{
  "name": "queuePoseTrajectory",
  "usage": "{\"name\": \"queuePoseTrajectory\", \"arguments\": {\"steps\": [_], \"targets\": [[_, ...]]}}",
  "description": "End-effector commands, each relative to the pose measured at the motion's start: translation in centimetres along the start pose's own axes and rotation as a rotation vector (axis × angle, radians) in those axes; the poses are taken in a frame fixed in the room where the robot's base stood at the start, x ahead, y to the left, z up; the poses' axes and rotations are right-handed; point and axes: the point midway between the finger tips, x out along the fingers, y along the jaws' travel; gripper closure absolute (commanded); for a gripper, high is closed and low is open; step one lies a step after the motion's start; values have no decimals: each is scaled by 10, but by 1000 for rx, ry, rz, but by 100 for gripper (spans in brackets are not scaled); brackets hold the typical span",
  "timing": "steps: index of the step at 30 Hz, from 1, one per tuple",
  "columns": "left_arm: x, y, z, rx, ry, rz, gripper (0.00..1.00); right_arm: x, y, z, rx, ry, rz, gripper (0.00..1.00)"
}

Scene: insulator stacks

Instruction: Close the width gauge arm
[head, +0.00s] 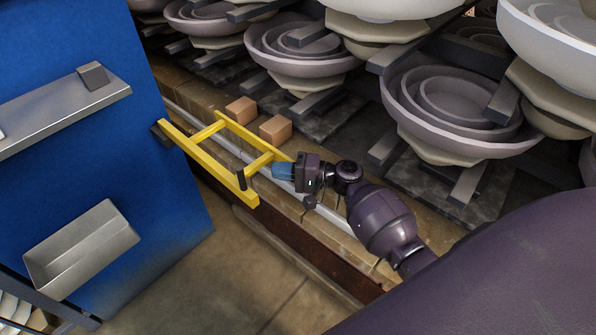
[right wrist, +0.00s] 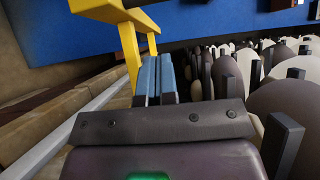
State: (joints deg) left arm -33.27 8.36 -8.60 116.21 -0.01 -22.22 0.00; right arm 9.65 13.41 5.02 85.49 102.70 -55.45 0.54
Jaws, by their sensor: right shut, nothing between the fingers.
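The width gauge arm (head: 207,160) is a yellow ladder-like frame with two long bars and crosspieces. In the head view it reaches out from the right edge of the blue panel (head: 130,170), with a dark block at its panel end and a short dark peg near its other end. My right gripper (head: 283,171) has blue fingers, shut and empty, close beside the outer right end of the frame. In the right wrist view the yellow frame (right wrist: 131,48) stands just ahead and left of the shut fingers (right wrist: 155,78). I cannot tell whether they touch. My left gripper is out of view.
Stacked grey and cream insulators (head: 455,100) on dark bars fill the right and back. Two small tan blocks (head: 275,129) sit on the ledge behind the frame. A pale pipe (head: 332,216) runs along the ledge. Open floor (head: 230,270) lies in front.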

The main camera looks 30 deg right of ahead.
Motion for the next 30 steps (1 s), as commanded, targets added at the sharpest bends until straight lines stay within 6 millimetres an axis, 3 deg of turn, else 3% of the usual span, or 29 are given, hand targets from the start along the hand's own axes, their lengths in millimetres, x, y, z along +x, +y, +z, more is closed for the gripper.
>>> {"name": "queuePoseTrajectory", "arguments": {"steps": [4,12,30], "targets": [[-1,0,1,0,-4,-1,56,27,-1,0,0,-1,-2,100],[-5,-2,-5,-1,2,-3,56,48,-1,23,-1,1,-1,100],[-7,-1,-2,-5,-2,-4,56,52,1,29,0,2,1,100]]}}
